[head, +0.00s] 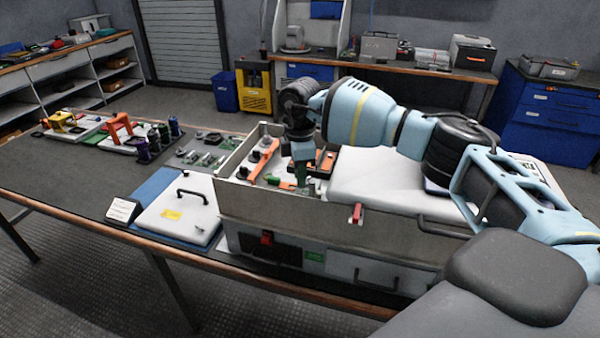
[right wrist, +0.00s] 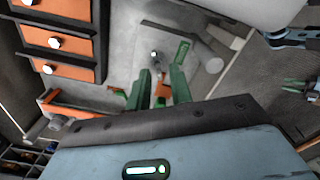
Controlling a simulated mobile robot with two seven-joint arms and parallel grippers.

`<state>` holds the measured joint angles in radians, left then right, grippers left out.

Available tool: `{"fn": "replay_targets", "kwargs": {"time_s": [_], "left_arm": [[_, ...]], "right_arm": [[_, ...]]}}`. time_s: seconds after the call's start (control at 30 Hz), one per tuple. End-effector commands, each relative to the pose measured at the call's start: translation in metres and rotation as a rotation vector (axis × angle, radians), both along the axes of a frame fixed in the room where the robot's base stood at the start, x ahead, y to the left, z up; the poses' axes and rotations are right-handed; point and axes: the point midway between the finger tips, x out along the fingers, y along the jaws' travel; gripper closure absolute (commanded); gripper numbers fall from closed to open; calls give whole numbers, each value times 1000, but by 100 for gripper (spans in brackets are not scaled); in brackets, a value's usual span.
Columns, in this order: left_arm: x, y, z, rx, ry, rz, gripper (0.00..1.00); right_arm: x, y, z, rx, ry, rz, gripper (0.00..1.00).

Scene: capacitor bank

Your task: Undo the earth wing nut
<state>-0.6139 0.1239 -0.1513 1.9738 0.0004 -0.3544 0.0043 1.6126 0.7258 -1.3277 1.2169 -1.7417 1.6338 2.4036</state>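The open bank case (head: 340,225) stands on the bench, with orange and black parts in its left half. My right gripper (head: 303,186) reaches down into the case between these parts and the pale cover. In the right wrist view its two green fingers (right wrist: 162,78) stand apart, with nothing clearly held between them. A small shiny stud or nut (right wrist: 153,54) sits on the pale floor beyond the fingertips. I cannot tell which is the earth wing nut. My left gripper is not in view.
A white lid with a black handle (head: 180,217) lies on a blue mat left of the case, beside a small sign (head: 123,210). A pale cover (head: 375,178) fills the case's right half. Orange-fronted blocks (right wrist: 60,42) stand close left of the fingers.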

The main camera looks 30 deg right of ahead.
Motion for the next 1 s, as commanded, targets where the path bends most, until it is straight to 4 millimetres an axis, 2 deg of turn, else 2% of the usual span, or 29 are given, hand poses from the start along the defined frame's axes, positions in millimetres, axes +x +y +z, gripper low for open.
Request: {"fn": "replay_targets", "kwargs": {"time_s": [0.03,0.13,0.17,1.0], "left_arm": [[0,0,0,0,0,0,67],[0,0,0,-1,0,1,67],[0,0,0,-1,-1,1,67],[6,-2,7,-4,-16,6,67]], "right_arm": [[0,0,0,0,0,0,85],[0,0,0,0,0,0,98],[0,0,0,0,0,0,100],[-1,-2,1,-4,3,69,100]]}}
